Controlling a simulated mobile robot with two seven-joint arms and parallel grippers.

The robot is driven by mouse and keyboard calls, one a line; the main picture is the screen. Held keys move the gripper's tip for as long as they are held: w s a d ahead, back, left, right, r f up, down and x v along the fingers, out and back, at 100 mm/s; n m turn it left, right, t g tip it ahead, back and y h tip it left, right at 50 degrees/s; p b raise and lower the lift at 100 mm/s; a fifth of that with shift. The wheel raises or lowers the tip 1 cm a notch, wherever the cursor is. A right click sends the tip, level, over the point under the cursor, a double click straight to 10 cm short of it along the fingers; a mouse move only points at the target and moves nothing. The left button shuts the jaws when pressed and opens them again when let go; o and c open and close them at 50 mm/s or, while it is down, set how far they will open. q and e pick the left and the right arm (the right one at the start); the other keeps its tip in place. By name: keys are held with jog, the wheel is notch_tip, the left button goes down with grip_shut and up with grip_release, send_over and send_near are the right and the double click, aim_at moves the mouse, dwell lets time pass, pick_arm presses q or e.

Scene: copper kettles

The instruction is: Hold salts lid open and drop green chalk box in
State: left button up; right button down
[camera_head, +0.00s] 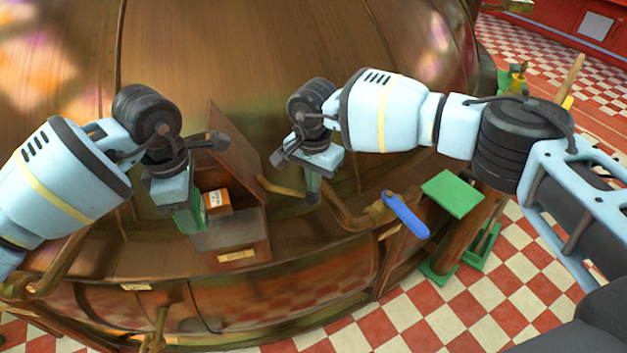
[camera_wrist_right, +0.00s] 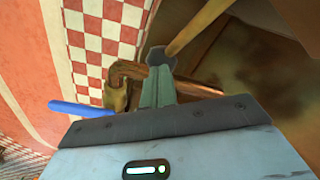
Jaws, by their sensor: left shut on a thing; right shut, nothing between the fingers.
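The green chalk box (camera_head: 189,219) is in my left gripper (camera_head: 184,206), at the left side of the open salts box (camera_head: 228,238). I cannot tell whether its lower end is inside the opening. The salts lid (camera_head: 237,150) is a brown panel standing up behind the opening. My right gripper (camera_head: 312,194) is shut and empty to the right of the lid. A brass rod (camera_head: 281,188) runs from the lid to its fingertips. In the right wrist view, this rod (camera_wrist_right: 200,28) meets the dark fingertips (camera_wrist_right: 160,58), seemingly touching them.
A small orange-brown labelled box (camera_head: 217,201) sits in the salts box. A bent copper pipe (camera_head: 345,215) with a blue lever (camera_head: 406,215) is right of it. A green-topped stand (camera_head: 453,194) is further right. The big copper kettle (camera_head: 300,40) fills the back.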

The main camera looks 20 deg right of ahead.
pick_arm(q)
jog(key=w, duration=0.6)
jog(key=shift+f, duration=0.3)
pick_arm(e)
jog(key=shift+s+f, duration=0.25)
jog(key=shift+f, duration=0.1)
pick_arm(q)
jog(key=shift+w+a, duration=0.1)
